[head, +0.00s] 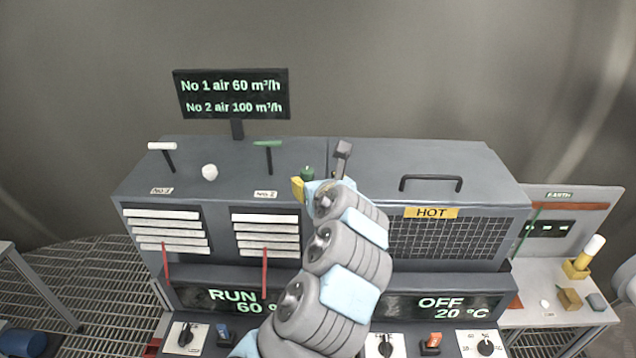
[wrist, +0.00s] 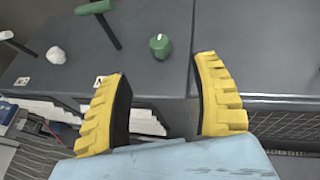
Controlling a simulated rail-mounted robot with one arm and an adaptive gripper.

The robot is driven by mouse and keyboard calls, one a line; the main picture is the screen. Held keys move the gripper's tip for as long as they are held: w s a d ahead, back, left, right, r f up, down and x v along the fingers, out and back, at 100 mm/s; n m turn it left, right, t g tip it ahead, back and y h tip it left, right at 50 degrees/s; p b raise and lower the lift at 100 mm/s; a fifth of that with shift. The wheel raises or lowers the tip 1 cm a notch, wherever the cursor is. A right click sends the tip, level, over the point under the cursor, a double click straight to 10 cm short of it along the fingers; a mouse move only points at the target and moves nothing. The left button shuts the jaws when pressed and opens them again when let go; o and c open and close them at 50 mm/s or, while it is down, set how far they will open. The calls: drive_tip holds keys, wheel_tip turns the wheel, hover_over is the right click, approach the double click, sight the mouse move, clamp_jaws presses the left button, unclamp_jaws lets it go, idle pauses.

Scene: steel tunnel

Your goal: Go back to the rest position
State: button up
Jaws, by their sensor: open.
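My gripper (wrist: 165,98) is open and empty, with its two yellow ribbed fingers apart in the wrist view. In the head view my arm reaches up over the console, and the gripper is mostly hidden behind the wrist, with one yellow finger showing. A green knob (head: 307,173) stands on the console top just beyond the gripper; in the wrist view the green knob (wrist: 161,46) sits beyond the gap between the fingers, apart from both.
The grey console (head: 470,165) has a white-handled lever (head: 162,147), a green-handled lever (head: 267,144), a white knob (head: 209,172) and a HOT hatch with a black handle (head: 430,178). A display (head: 232,95) stands behind. An EARTH bench (head: 540,310) is at right.

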drive_tip(key=shift+s, duration=0.3)
drive_tip(key=shift+r, duration=0.1)
